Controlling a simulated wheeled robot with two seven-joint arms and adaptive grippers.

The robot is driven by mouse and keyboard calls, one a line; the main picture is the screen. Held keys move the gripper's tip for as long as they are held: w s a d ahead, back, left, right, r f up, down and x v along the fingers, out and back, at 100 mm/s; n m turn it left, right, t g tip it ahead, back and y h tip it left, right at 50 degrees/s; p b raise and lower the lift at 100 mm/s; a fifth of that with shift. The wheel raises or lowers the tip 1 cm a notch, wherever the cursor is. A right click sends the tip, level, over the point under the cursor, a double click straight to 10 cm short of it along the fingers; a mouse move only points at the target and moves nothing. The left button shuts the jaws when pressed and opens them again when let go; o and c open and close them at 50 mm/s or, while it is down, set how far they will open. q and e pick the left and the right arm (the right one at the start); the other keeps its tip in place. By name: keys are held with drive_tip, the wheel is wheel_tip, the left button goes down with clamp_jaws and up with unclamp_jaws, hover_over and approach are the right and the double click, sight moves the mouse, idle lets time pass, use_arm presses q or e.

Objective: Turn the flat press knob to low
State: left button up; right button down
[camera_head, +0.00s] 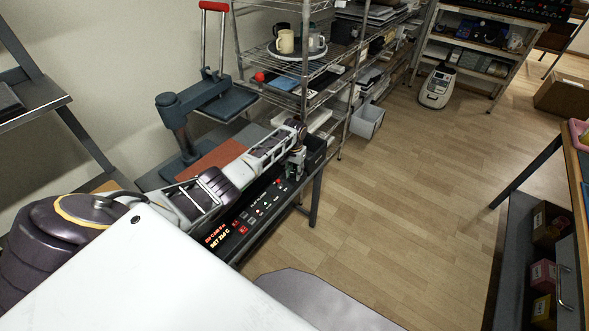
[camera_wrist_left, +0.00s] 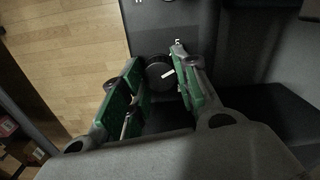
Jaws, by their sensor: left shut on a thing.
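The flat press (camera_head: 182,128) stands at the left against the wall, with a blue-grey frame and a red-topped handle (camera_head: 214,6). Its dark control panel (camera_head: 262,212) has lit red digits and several buttons. My left gripper (camera_head: 298,160) is at the far end of this panel. In the left wrist view a round dark knob (camera_wrist_left: 156,76) with a white pointer line sits between the green-padded fingers of my left gripper (camera_wrist_left: 158,62), which is shut on it. The knob's setting marks are too small to read. The knob is hidden in the head view. My right gripper is not in view.
A wire rack (camera_head: 310,75) with mugs on a tray (camera_head: 297,52) stands just behind the press. A white bin (camera_head: 368,121) is at its foot. A white appliance (camera_head: 437,88) stands on the floor further back.

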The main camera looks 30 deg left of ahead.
sight(294, 172)
use_arm(q)
drive_tip(key=shift+r+n+p, duration=0.2)
drive_tip(key=shift+n+p, duration=0.8)
drive_tip(key=shift+n, duration=0.5)
drive_tip(key=shift+w+n+p, duration=0.1)
drive_tip(key=shift+n+p, duration=0.3)
drive_tip(key=shift+p, duration=0.1)
drive_tip(key=shift+n, duration=0.5)
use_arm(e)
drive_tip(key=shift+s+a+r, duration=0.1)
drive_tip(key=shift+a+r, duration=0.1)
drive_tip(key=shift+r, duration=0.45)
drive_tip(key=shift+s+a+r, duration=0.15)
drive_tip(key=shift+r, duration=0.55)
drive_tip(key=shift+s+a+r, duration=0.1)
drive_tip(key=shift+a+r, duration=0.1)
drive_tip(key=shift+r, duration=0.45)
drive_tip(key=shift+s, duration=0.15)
use_arm(q)
drive_tip(key=o, duration=0.9)
drive_tip(key=shift+f, duration=0.1)
drive_tip(key=shift+o, duration=0.6)
wheel_tip(294, 172, up, 12)
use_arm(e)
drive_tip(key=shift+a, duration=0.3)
